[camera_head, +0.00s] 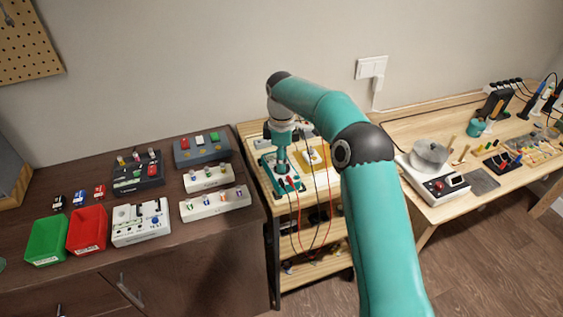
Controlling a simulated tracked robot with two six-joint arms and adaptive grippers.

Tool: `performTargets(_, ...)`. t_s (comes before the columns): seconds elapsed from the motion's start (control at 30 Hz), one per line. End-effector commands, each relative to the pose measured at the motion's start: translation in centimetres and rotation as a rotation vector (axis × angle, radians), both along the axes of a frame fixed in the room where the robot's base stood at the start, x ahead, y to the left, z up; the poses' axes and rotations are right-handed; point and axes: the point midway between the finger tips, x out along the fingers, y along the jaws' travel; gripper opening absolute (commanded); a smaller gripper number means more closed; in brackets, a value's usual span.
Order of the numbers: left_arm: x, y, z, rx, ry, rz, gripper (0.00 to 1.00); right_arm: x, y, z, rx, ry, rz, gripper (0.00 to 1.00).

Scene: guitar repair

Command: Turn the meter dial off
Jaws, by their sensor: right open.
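The meter (268,162) is a teal-edged box with a dark face. It lies on the top of the narrow wooden shelf unit (249,129) in the middle of the view. Red and black leads run from it and hang down the front. My right gripper (281,170) points straight down over the meter, with its fingertips at or just above the face. It is open, with nothing seen between the fingers. The gripper hides the dial, so I cannot tell its setting or whether the fingers touch it. My left gripper is not in view.
A yellow-framed item (316,153) lies close to the right of the meter. The dark cabinet at left holds a green bin (47,241), a red bin (87,230) and several small boards. The right bench holds a device with a round pot (430,154) and tools.

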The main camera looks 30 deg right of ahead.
Motion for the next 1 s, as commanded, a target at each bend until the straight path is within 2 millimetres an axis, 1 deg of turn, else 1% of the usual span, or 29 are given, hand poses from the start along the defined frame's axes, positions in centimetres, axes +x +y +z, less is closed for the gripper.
performTargets(0.13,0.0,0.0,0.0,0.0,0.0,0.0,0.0,-0.05,0.0,-0.74,0.0,0.001,0.0,0.4)
performTargets(0.4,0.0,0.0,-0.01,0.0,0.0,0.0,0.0,-0.02,0.0,-0.83,0.001,0.001,0.0,0.4)
performTargets(0.63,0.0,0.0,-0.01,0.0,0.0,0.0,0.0,-0.02,0.02,-0.82,0.0,0.001,0.0,0.02)
performTargets(0.67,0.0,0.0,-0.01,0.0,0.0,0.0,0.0,-0.02,0.02,-0.82,0.0,0.001,0.0,0.0)
performTargets(1.0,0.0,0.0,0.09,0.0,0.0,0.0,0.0,0.01,0.04,-0.78,0.0,0.001,-0.013,0.0)
